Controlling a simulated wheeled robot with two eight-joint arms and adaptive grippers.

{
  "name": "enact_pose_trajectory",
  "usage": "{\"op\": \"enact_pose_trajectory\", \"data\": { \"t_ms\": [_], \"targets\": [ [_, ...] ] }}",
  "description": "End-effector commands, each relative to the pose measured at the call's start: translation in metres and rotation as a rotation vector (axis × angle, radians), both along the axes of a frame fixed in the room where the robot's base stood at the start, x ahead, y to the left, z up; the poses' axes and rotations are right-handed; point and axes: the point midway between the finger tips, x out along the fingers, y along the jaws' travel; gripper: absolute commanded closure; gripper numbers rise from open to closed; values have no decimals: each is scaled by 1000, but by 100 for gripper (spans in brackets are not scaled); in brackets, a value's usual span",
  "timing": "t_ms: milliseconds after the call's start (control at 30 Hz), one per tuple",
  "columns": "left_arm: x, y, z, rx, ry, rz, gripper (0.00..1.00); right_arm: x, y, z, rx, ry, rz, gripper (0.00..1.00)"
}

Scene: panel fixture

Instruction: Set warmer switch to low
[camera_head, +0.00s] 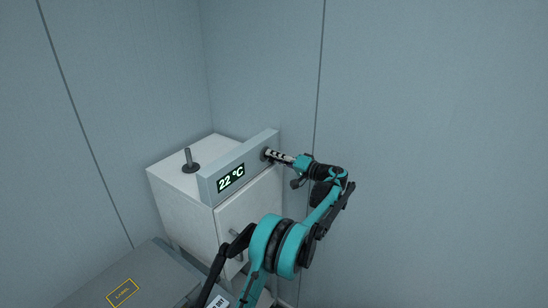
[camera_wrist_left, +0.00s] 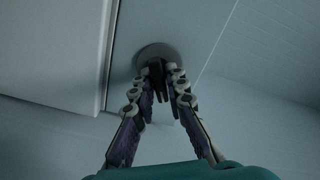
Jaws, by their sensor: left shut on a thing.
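The warmer (camera_head: 183,203) is a white box with a grey panel along its upper front edge. Its display (camera_head: 231,178) reads 22 °C in green. The switch (camera_head: 264,154) is a dark knob on a round base at the right end of the panel, mostly covered by my left gripper (camera_head: 272,155). In the left wrist view the switch's round grey base (camera_wrist_left: 148,54) shows behind the fingertips. My left gripper (camera_wrist_left: 160,78) is shut on the dark knob there. The switch's setting and any markings cannot be read. My right gripper is not in view.
A short dark post on a round base (camera_head: 189,162) stands on top of the warmer. A grey box with a yellow-framed label (camera_head: 123,292) is at the lower left. Plain panel walls (camera_head: 440,120) stand close behind. The space right of the warmer is clear.

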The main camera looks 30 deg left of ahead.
Motion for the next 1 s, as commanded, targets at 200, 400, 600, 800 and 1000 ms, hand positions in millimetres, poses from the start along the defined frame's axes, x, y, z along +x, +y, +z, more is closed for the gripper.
{"op": "enact_pose_trajectory", "data": {
  "t_ms": [200, 400, 600, 800, 1000],
  "targets": [
    [0, 0, 0, 0, -1, -1, 69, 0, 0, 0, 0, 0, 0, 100],
    [0, 0, 0, 0, -1, -1, 69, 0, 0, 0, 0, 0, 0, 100],
    [0, -12, 0, 0, -1, -1, 69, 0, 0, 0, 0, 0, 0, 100],
    [-3, -52, 0, 0, -1, -4, 69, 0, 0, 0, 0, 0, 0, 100],
    [-6, -94, 0, 0, -1, -4, 69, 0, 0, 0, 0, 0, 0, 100]
  ]
}}
